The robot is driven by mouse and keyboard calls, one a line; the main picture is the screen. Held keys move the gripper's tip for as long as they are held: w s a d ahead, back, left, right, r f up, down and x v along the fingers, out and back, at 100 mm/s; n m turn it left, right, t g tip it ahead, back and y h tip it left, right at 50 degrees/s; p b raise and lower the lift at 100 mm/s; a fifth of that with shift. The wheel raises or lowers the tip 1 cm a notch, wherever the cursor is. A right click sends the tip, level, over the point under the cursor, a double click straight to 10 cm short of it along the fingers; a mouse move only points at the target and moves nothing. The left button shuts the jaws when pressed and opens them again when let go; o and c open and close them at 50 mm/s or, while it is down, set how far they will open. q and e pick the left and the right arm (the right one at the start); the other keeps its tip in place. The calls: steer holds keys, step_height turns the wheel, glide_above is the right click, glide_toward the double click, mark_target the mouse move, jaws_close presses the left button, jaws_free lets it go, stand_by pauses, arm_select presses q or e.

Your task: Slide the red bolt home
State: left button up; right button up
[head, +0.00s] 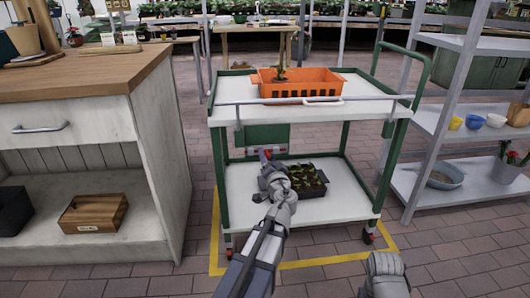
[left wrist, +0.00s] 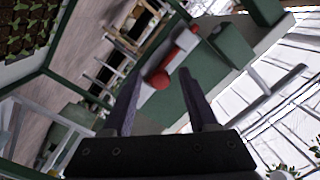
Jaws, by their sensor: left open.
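The red bolt (head: 272,151) is on a green plate (head: 262,135) below the top shelf of the cart (head: 232,115). In the left wrist view the bolt (left wrist: 187,40) shows as a red bar on a pale strip, with a red knob (left wrist: 160,80) at one end. My left gripper (head: 264,160) is open just in front of the bolt and partly hides it. In the left wrist view its two dark fingers (left wrist: 158,85) stand apart, with the knob showing between them; contact cannot be told. My right gripper (head: 385,272) is low at the right; its fingers are not clear.
An orange crate (head: 330,80) stands on the cart's top shelf. A tray of seedlings (head: 306,181) sits on the lower shelf, close to my left gripper. A wooden counter (head: 90,82) is at the left and a metal rack (head: 440,122) at the right.

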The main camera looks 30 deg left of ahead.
arm_select(q)
steer(key=x, duration=0.4)
steer(key=shift+w+a, duration=0.2)
steer(key=shift+w, duration=0.05)
jaws_close()
steer(key=shift+s, duration=0.1)
stand_by(1.1)
